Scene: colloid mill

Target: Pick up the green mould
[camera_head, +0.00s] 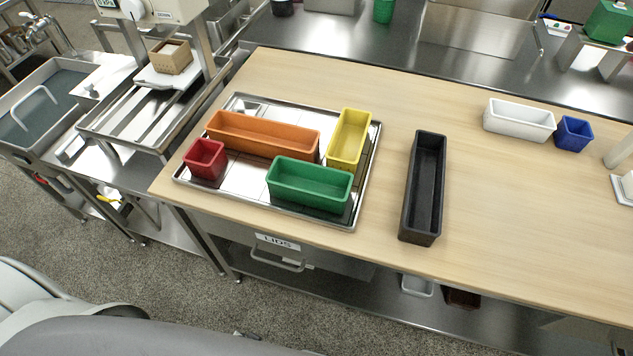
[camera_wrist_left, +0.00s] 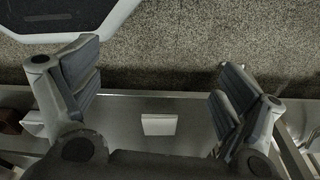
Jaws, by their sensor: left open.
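The green mould (camera_head: 309,187) is an open rectangular box. It sits on the metal tray (camera_head: 366,183) at its front right, in front of the orange mould and the yellow mould. Neither gripper shows in the head view. In the left wrist view my left gripper (camera_wrist_left: 155,85) is open with nothing between its fingers. It is above the floor and a steel surface, and the green mould is not in that view. My right gripper is not in view.
The tray also holds an orange mould (camera_head: 262,134), a yellow mould (camera_head: 349,137) and a red mould (camera_head: 205,159). A black mould (camera_head: 424,190) stands right of the tray on the wooden tabletop (camera_head: 500,220). White (camera_head: 519,119) and blue (camera_head: 574,133) moulds stand at the back right.

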